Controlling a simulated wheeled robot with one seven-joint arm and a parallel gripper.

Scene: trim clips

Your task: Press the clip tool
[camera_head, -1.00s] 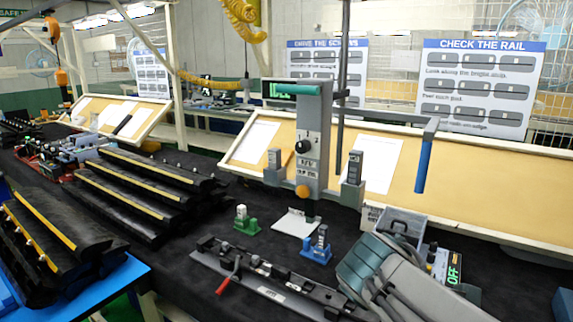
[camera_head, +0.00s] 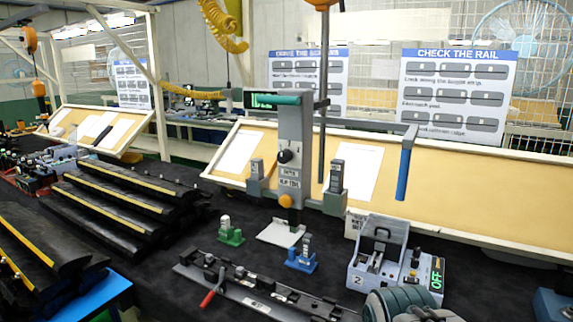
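The clip tool (camera_head: 290,160) is a grey upright press on the black-topped bench, near the middle of the head view. It has a green bar and a lit display (camera_head: 262,100) at the top, a black knob, an orange button (camera_head: 286,201) low on its column, and a side arm with a blue handle (camera_head: 403,174) hanging at the right. A white plate (camera_head: 281,233) lies at its foot. Part of my arm (camera_head: 412,305) shows at the bottom right edge. My gripper's fingers are not visible.
A green fixture (camera_head: 230,232) and a blue fixture (camera_head: 301,257) stand before the tool. A long dark rail jig (camera_head: 255,290) with a red lever lies in front. A grey box with an "OFF" display (camera_head: 395,268) stands right. Stacked black trims (camera_head: 130,200) fill the left.

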